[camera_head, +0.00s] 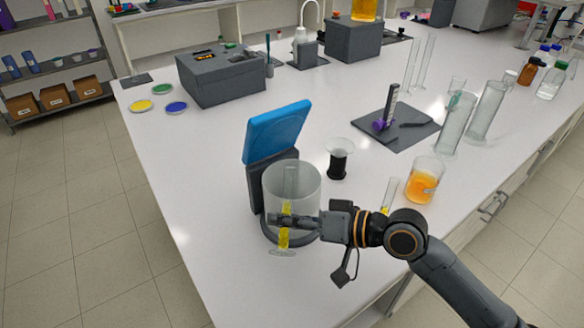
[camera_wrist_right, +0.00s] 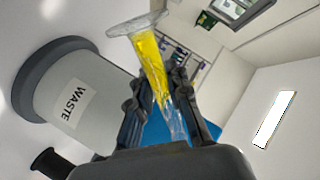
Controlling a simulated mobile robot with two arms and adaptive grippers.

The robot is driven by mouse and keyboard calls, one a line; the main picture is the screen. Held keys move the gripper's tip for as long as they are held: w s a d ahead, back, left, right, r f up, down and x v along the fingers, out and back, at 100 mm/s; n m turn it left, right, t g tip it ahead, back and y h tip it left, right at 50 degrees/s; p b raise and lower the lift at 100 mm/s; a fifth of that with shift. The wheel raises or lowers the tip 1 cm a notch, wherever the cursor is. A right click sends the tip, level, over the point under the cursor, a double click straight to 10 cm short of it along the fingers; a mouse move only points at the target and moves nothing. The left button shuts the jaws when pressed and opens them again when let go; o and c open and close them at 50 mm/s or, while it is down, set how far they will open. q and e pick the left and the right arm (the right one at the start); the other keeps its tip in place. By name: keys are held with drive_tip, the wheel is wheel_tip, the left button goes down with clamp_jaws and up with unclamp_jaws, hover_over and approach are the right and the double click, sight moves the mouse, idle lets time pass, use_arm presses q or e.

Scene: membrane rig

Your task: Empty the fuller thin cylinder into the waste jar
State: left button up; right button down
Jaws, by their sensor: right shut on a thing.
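My right gripper (camera_head: 283,220) is shut around a thin clear cylinder (camera_head: 283,240) with yellow liquid in its lower part. The cylinder stands about upright, foot down, in front of the frosted waste jar (camera_head: 308,182). In the right wrist view the gripper (camera_wrist_right: 165,100) clasps the cylinder (camera_wrist_right: 150,55), and the jar (camera_wrist_right: 105,85) shows its WASTE label beside it. I cannot tell whether the cylinder's foot touches the table. A second thin cylinder (camera_head: 390,193) with yellow at its bottom stands to the right, partly hidden by my arm. My left gripper is not in view.
A blue-lidded dark device (camera_head: 277,131) stands close behind the jar. To the right are a dark-filled glass vessel (camera_head: 338,160), a beaker of orange liquid (camera_head: 424,181) and tall clear cylinders (camera_head: 455,125). A grey mat (camera_head: 405,135) lies farther back.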

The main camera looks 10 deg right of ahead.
sight(284, 201)
drive_tip(key=r+m+p, duration=0.1)
drive_tip(key=s+r+g+p, duration=0.1)
drive_tip(key=r+p, duration=0.1)
drive_tip(key=shift+s+a+r+m+p, duration=0.1)
drive_tip(key=shift+a+r+m+p, duration=0.1)
drive_tip(key=shift+m+p, duration=0.15)
drive_tip(key=p, duration=0.1)
drive_tip(key=r+m+g+p, duration=0.1)
drive_tip(key=shift+s+r+m+p, duration=0.2)
drive_tip(key=shift+r+m+p, duration=0.05)
drive_tip(key=shift+p, duration=0.05)
drive_tip(key=shift+w+d+r+m+g+y+p, duration=0.15)
drive_tip(key=shift+w+r+m+g+y+p, duration=0.15)
drive_tip(key=shift+w+r+m+g+p, duration=0.25)
drive_tip(key=shift+w+r+m+g+p, duration=0.1)
drive_tip(key=shift+r+m+g+p, duration=0.5)
drive_tip(key=shift+p, duration=1.1)
drive_tip(key=shift+w+r+m+g+p, duration=0.1)
drive_tip(key=shift+r+m+p, duration=0.25)
drive_tip(key=shift+r+p, duration=0.95)
drive_tip(key=shift+f+p, duration=0.4)
drive_tip(key=shift+f, duration=0.15)
drive_tip(key=shift+s, duration=0.15)
drive_tip(key=shift+r, duration=0.1)
